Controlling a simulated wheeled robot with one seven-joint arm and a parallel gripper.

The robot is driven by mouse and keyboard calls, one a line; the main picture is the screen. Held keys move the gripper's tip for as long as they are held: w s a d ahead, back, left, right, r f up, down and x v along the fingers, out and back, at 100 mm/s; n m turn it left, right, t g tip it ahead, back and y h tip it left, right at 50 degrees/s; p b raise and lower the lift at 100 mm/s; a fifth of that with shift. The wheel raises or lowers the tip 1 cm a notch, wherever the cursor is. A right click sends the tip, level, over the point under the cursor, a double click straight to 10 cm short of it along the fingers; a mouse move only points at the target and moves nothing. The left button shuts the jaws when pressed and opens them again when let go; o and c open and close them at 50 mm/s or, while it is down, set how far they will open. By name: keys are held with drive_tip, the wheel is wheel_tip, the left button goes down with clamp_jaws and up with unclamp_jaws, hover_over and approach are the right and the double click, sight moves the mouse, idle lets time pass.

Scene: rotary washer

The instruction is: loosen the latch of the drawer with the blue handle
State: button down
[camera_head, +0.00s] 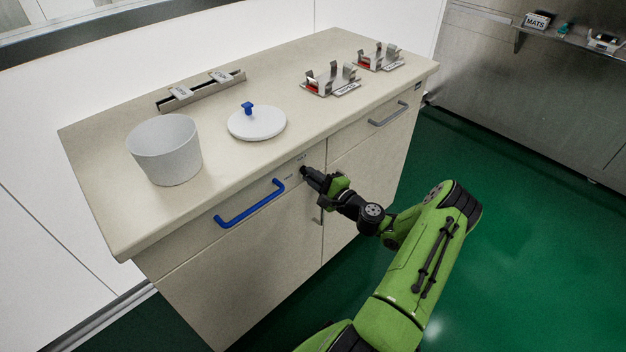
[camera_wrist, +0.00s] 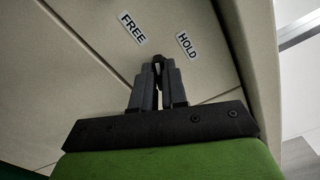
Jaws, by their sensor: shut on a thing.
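The drawer with the blue handle (camera_head: 249,204) is at the front left of the cabinet, and its front looks flush with the cabinet. My gripper (camera_head: 304,171) is at the right end of this drawer front, under the counter edge. In the wrist view my gripper (camera_wrist: 158,68) is closed on a small dark latch piece, mostly hidden between the fingertips. A FREE label (camera_wrist: 132,28) is up and left of the fingertips, and a HOLD label (camera_wrist: 187,45) is up and right. The latch's exact angle between the labels is hard to tell.
On the counter (camera_head: 225,180) stand a grey tub (camera_head: 165,152), a white lid with a blue knob (camera_head: 257,122), a metal rail (camera_head: 200,90) and two metal racks (camera_head: 331,80). A second drawer has a grey handle (camera_head: 388,114). Green floor (camera_head: 530,220) is clear at right.

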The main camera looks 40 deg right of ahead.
drive_tip(key=shift+f+n+b, duration=0.15)
drive_tip(key=shift+n+b, duration=0.7)
drive_tip(key=shift+n, duration=0.85)
drive_tip(key=c, duration=1.2)
unclamp_jaws()
drive_tip(key=shift+o, duration=0.2)
drive_tip(key=s+p, duration=0.2)
drive_tip(key=s, duration=1.3)
drive_tip(key=shift+s+d, duration=0.2)
drive_tip(key=shift+s, duration=0.15)
